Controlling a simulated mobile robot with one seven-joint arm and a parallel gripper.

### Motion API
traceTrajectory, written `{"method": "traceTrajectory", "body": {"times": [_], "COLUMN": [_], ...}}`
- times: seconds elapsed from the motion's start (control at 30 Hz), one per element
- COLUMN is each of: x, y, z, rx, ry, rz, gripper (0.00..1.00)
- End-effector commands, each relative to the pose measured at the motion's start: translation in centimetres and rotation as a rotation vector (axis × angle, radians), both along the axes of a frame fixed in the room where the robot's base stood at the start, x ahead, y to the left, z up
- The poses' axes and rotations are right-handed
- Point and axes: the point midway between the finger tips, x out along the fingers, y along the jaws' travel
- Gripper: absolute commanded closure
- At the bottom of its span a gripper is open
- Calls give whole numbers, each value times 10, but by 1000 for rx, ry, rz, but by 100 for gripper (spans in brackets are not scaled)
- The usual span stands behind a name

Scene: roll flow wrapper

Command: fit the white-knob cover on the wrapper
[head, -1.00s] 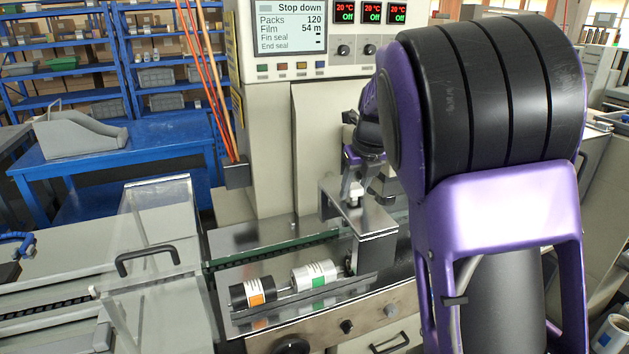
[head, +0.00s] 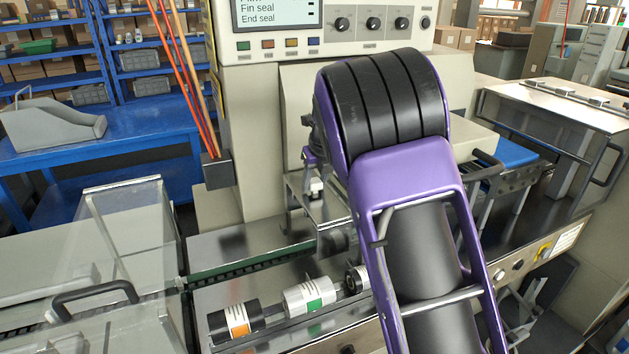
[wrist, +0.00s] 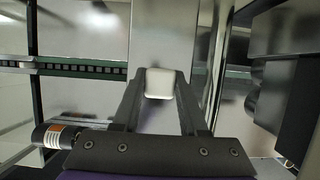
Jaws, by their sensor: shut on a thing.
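The cover (head: 330,207) is a bent sheet of shiny grey metal with a white knob (head: 316,187) on top. My gripper (head: 315,176) is shut on this knob, with the cover hanging beneath it over the wrapper's bed. In the wrist view the knob (wrist: 160,84) sits between my fingertips (wrist: 160,88), and the cover's metal plate (wrist: 165,35) stretches away beyond it. The wrapper (head: 250,240) has a steel bed with a dark green chain channel. My arm hides part of the bed right of the cover, and I cannot tell whether the cover touches it.
A black-and-orange roll (head: 235,321), a white-and-green roll (head: 308,296) and a dark roll end (head: 357,280) lie along the bed's front. A clear guard with a black handle (head: 95,295) stands left. The control panel (head: 330,25) is above. A blue conveyor (head: 510,153) is right.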

Motion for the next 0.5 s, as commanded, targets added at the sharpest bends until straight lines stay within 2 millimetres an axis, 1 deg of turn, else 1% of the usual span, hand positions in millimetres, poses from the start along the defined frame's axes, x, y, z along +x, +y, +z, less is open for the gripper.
{"method": "traceTrajectory", "body": {"times": [0.17, 0.5], "x": [1, 1], "y": [0, 0], "z": [-8, -34], "rx": [1, 2], "ry": [-4, -4], "rz": [0, 0], "gripper": [100, 100]}}
